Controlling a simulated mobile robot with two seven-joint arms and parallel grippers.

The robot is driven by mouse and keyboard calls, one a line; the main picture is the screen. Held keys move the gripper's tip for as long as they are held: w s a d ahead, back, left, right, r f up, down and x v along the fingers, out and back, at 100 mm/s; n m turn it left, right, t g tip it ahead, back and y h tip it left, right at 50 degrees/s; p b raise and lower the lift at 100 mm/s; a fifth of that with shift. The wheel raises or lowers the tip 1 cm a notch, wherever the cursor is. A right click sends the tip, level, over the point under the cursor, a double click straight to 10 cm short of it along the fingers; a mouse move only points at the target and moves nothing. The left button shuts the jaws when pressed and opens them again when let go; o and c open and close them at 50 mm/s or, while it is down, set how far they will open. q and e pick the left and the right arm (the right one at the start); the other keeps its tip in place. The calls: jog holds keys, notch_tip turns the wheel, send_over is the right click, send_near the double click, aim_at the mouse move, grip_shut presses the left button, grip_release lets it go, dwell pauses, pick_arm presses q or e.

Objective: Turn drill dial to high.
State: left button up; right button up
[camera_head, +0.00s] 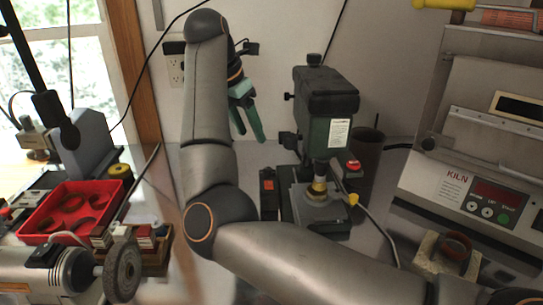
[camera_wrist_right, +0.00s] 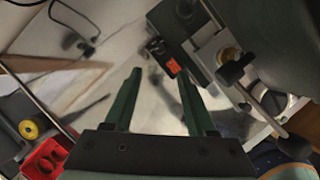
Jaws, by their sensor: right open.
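The drill (camera_head: 328,105) is a dark green and black bench drill press, upright behind my right arm in the head view. Its chuck points down over a grey base (camera_head: 322,222). A red knob (camera_head: 353,166) shows at its right side, and a black box with an orange-red part (camera_head: 268,188) stands at its left. I cannot tell which is the dial. My right gripper (camera_head: 251,137) is open and empty, left of the drill and apart from it. In the right wrist view, the orange-red part (camera_wrist_right: 173,67) appears near the right fingertip. My left gripper is out of view.
A red tray (camera_head: 50,236) with dark rings and a grinding wheel (camera_head: 122,270) are at left. A kiln (camera_head: 470,195) stands at right. A dark cylinder (camera_head: 366,155) is beside the drill. A yellow-ended cable (camera_head: 380,228) crosses the table.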

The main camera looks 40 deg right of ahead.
aim_at(267, 169)
jog(key=b+x, duration=0.1)
jog(key=x, duration=1.1)
jog(key=shift+w+d+f, duration=0.15)
jog(key=shift+d, duration=0.15)
jog(key=shift+c, duration=0.2)
grip_shut()
